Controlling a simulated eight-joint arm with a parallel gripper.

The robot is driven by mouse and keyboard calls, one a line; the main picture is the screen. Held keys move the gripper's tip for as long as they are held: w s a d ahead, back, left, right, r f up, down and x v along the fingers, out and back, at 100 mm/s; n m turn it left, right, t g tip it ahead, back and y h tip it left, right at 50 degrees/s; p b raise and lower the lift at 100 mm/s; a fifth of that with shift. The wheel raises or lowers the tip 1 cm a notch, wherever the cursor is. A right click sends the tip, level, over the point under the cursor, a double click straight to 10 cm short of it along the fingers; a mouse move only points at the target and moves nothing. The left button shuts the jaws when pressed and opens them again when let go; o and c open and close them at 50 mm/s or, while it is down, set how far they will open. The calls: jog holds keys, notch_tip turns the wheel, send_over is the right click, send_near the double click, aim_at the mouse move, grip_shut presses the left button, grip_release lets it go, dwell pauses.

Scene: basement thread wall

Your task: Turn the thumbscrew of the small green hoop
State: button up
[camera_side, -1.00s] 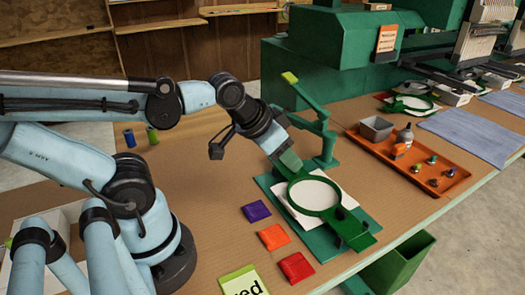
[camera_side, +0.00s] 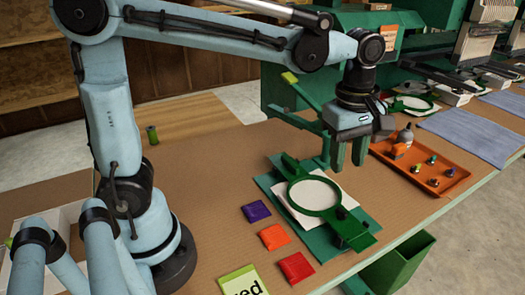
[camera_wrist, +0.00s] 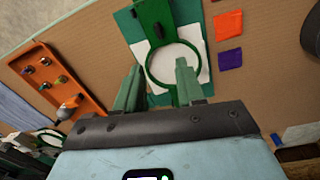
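The small green hoop (camera_side: 340,205) lies on a green board (camera_side: 310,238) over white cloth, with green brackets at both ends; it also shows in the wrist view (camera_wrist: 148,70). A small black knob (camera_side: 341,213), seemingly its thumbscrew, sits at the ring's near right edge; in the wrist view a dark knob (camera_wrist: 160,31) shows at the ring's upper left. My gripper (camera_side: 349,156) points down behind and right of the hoop, above the board's far side. Its two green fingers are apart with nothing between them, and in the wrist view (camera_wrist: 157,78) they stand over the ring's lower edge.
Purple (camera_side: 256,211), orange (camera_side: 274,237) and red (camera_side: 296,268) patches lie left of the board. A green stand (camera_side: 305,122) rises behind. Green machines stand at the back.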

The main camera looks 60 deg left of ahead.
aim_at(342, 210)
jog(key=shift+n+g, duration=0.3)
jog(key=shift+n, duration=0.6)
jog(key=f, duration=0.8)
jog(key=d+f, duration=0.1)
jog(key=f, duration=0.3)
jog(key=shift+w+d+f, duration=0.1)
jog(key=shift+w+f, duration=0.15)
jog(key=shift+w, duration=0.1)
jog(key=shift+c, duration=0.3)
grip_shut()
